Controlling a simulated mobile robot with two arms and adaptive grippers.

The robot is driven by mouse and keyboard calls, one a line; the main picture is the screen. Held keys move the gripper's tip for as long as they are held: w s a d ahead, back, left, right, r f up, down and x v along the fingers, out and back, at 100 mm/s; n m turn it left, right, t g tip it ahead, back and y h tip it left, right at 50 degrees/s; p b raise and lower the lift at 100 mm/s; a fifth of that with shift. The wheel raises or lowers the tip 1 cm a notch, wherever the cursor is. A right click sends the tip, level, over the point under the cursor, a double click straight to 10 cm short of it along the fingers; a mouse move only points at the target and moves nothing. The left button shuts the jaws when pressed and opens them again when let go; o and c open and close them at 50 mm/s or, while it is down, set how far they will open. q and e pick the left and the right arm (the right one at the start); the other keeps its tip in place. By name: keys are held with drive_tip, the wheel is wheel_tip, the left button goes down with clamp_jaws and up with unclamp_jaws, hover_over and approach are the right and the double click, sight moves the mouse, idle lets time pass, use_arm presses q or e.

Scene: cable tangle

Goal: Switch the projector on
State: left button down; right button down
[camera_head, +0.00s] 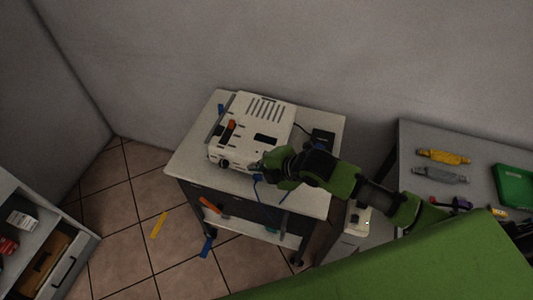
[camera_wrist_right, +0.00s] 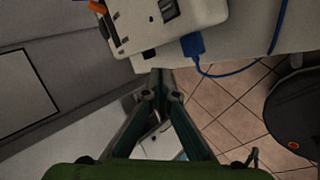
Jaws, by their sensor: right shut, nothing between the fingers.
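The white projector (camera_head: 252,125) lies on a small white-topped cart (camera_head: 195,150) in the head view. It has dark slots and an orange part on top. In the right wrist view the projector (camera_wrist_right: 140,22) fills the upper middle, with a blue plug and cable (camera_wrist_right: 195,48) at its edge. My right gripper (camera_head: 262,166) reaches in from the right to the projector's front right corner. In the wrist view its fingertips (camera_wrist_right: 161,72) are together, empty, close below the projector's edge; I cannot tell whether they touch it. My left gripper is not in view.
A black box (camera_head: 322,138) sits at the cart's right. A grey table (camera_head: 420,140) with yellow and grey tools and a green tray (camera_head: 514,186) stands right. A drawer unit (camera_head: 50,250) stands left. Yellow (camera_head: 158,225) and blue strips lie low by the cart.

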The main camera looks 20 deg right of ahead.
drive_tip(key=w+d+r+n, duration=0.5)
drive_tip(key=r+n, duration=0.3)
drive_tip(key=n, duration=0.2)
drive_tip(key=shift+w+d+r+t+p, duration=0.15)
drive_tip(key=shift+d+r+t+p, duration=0.2)
drive_tip(key=shift+d, duration=0.5)
drive_tip(key=shift+f, duration=0.1)
wheel_tip(320, 180, down, 6)
drive_tip(key=b, duration=0.7)
drive_tip(key=shift+w+a, duration=0.15)
drive_tip(key=shift+w+a+f+b, duration=0.1)
drive_tip(key=shift+f+b, duration=0.6)
drive_tip(key=shift+f, duration=0.55)
drive_tip(key=shift+f, duration=0.2)
drive_tip(key=shift+f, duration=0.25)
